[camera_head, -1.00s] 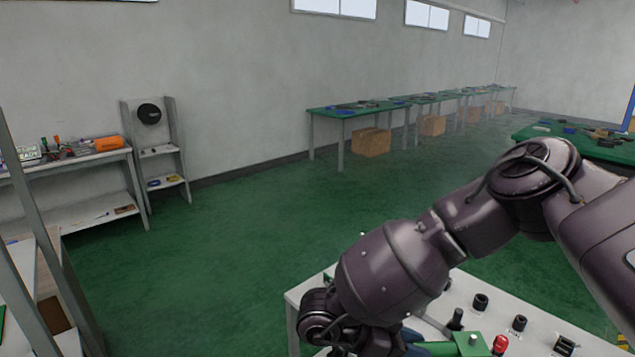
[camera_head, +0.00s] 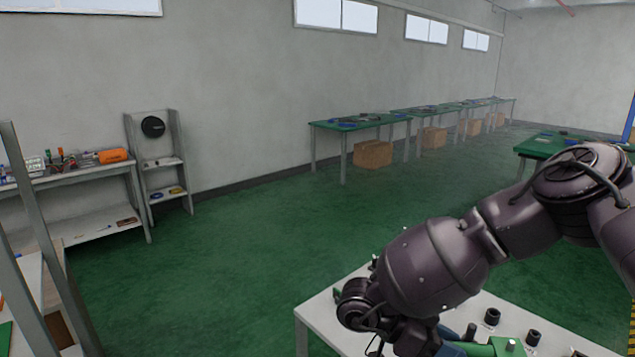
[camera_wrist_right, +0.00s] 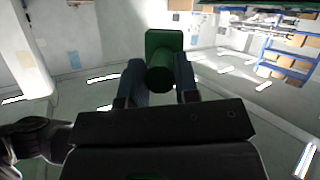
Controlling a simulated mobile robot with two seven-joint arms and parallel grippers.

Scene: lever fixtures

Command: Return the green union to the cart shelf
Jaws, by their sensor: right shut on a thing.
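The green union (camera_wrist_right: 163,45) is in the right wrist view, between the two blue fingers of my right gripper (camera_wrist_right: 159,72), which is shut on it. In the head view the green union (camera_head: 507,346) shows at the bottom edge beside my right gripper (camera_head: 448,342), over the white table with knobs. The lower part of the union is cut off there. A shelved frame with grey posts (camera_head: 30,240), perhaps the cart, stands at the left edge, partly out of view. My left gripper is not in view.
The white table (camera_head: 322,322) carries several black knobs (camera_head: 492,317) under my right arm. A workbench (camera_head: 80,178) and a narrow rack (camera_head: 160,160) stand along the back left wall. Green floor (camera_head: 230,260) is clear between the left frame and the white table.

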